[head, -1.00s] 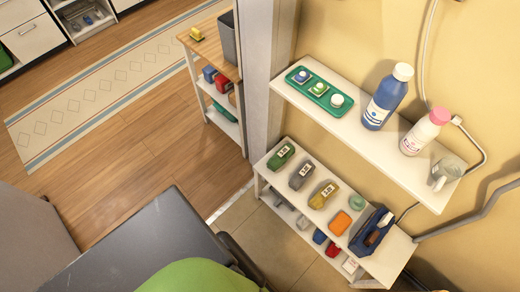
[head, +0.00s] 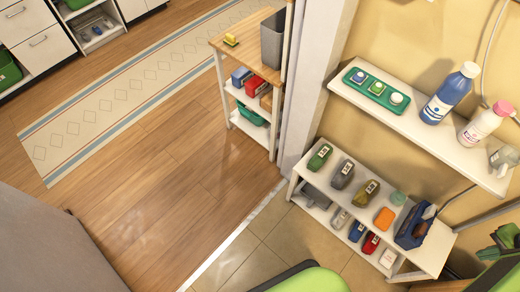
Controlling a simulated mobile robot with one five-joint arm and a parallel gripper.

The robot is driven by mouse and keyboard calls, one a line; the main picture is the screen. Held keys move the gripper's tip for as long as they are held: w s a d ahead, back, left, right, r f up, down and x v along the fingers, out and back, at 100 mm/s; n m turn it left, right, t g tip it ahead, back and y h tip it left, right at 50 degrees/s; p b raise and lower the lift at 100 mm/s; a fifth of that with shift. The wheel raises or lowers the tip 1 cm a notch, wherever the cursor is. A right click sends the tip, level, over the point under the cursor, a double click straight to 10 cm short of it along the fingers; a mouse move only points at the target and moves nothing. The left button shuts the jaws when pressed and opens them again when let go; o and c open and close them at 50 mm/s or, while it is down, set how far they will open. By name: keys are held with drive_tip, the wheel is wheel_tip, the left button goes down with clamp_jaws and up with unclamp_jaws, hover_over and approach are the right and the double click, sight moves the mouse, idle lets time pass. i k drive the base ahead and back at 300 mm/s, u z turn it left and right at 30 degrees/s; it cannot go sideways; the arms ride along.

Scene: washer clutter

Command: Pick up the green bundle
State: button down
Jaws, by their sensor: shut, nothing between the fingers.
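The green bundle (head: 319,157) lies at the left end of the top board of the low white shelf unit (head: 447,243). It is a small dark-green rolled shape with a pale label. A grey bundle (head: 342,174) and an olive-yellow bundle (head: 366,193) of like shape lie to its right, with gaps between. Nothing covers the green bundle. I cannot make out my gripper in this view.
A wall shelf (head: 440,137) with a green tray (head: 377,88) and bottles hangs above. A white post (head: 318,90) stands behind the low unit's left end. A green, black-edged shape (head: 310,281) fills the bottom edge. Wood floor (head: 150,200) is open at left.

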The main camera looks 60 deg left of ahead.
sight(320, 158)
drive_tip(key=z, duration=0.5)
drive_tip(key=k, duration=0.15)
drive_tip(key=u, duration=2.35)
drive_tip(key=k, duration=0.85)
drive_tip(key=z, duration=0.2)
drive_tip(key=i, duration=0.85)
drive_tip(key=u, duration=0.2)
drive_tip(key=k, duration=0.75)
drive_tip(key=z, duration=0.2)
drive_tip(key=i, duration=0.75)
drive_tip(key=u, duration=0.05)
